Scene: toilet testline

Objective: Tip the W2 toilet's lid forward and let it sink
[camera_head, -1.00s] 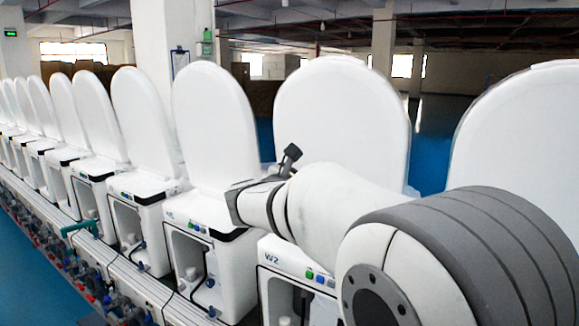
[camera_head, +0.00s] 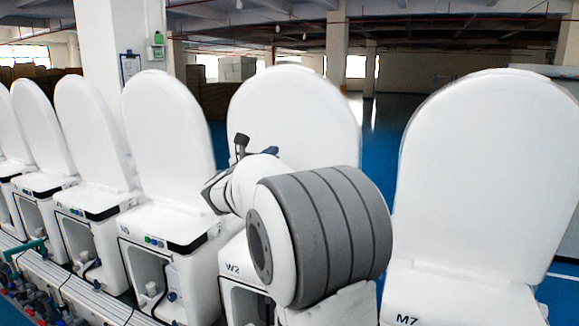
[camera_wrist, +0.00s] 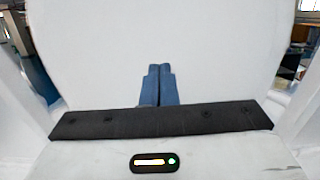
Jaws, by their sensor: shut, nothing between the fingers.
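The W2 toilet (camera_head: 232,268) stands in the middle of the row, its label partly beside my arm. Its white lid (camera_head: 295,105) is raised upright; my arm hides the lower part, the seat and much of the body. My gripper is mostly hidden behind my arm in the head view, with a bit of blue showing against the lid. In the wrist view my gripper (camera_wrist: 158,68) has its blue fingers together and empty. A broad white surface, apparently the lid (camera_wrist: 100,50), fills the view beyond the fingertips. I cannot tell whether they touch it.
The M7 toilet (camera_head: 480,165) stands close on the right with its lid up. The N5 toilet (camera_head: 172,120) stands on the left, lid up, with several more beyond. A white pillar (camera_head: 110,50) rises behind the row. Blue floor is open behind the lids.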

